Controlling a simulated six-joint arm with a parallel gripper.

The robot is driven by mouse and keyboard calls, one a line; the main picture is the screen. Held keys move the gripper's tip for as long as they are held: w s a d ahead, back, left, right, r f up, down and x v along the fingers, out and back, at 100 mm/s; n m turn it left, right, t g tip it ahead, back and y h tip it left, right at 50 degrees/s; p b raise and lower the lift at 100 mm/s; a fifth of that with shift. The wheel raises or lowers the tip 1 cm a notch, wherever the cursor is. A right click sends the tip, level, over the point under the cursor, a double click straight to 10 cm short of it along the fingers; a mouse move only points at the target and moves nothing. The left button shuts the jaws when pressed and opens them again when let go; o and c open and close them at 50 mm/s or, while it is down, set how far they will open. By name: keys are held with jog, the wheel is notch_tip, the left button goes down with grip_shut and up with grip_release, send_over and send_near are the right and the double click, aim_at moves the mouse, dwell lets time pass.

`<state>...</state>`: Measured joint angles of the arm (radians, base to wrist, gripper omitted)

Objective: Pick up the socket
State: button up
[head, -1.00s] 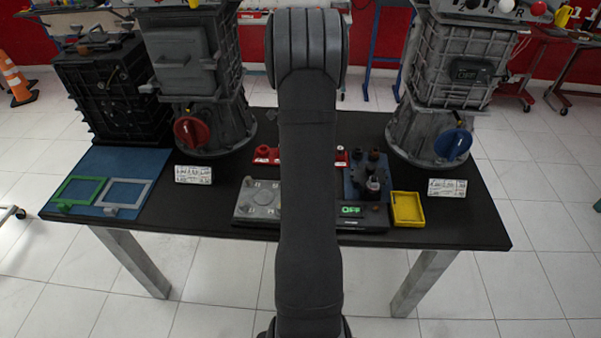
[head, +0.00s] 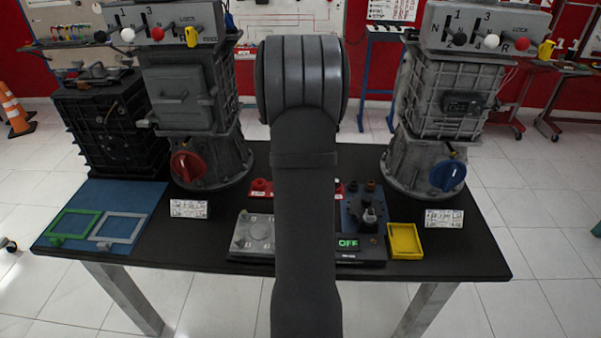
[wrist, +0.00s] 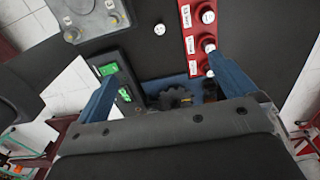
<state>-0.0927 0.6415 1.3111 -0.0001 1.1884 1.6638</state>
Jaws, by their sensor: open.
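A red rack (wrist: 190,38) carries several short round pieces with white labelled tops in the wrist view, likely the sockets; the labels are too small to read. One of them is the round piece (wrist: 208,15) near the rack's upper end. In the head view, parts of the red rack (head: 261,190) show on the table, its middle hidden behind my arm. My gripper (wrist: 163,70) is open, its blue fingers spread, with nothing gripped between them. The right finger is close to the rack's lower end in the picture. My gripper is hidden in the head view.
A grey plate (head: 254,238), a box with a green OFF display (head: 347,243), a blue fixture (head: 352,212) and a yellow tray (head: 404,241) crowd the table's middle. Two tall grey engine units (head: 185,95) (head: 437,100) stand behind. A dark toothed knob (wrist: 175,97) lies below the finger gap.

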jog(key=c, duration=1.2)
jog(key=shift+o, duration=0.2)
jog(key=shift+m, duration=0.3)
jog(key=f, duration=1.3)
jog(key=shift+w+a+f, duration=0.2)
jog(key=shift+w+f, duration=0.05)
jog(key=shift+s+d+f, duration=0.1)
jog(key=shift+s+f, duration=0.05)
jog(key=shift+f, duration=1.2)
jog(key=shift+s+f, duration=0.1)
jog(key=shift+f, duration=1.2)
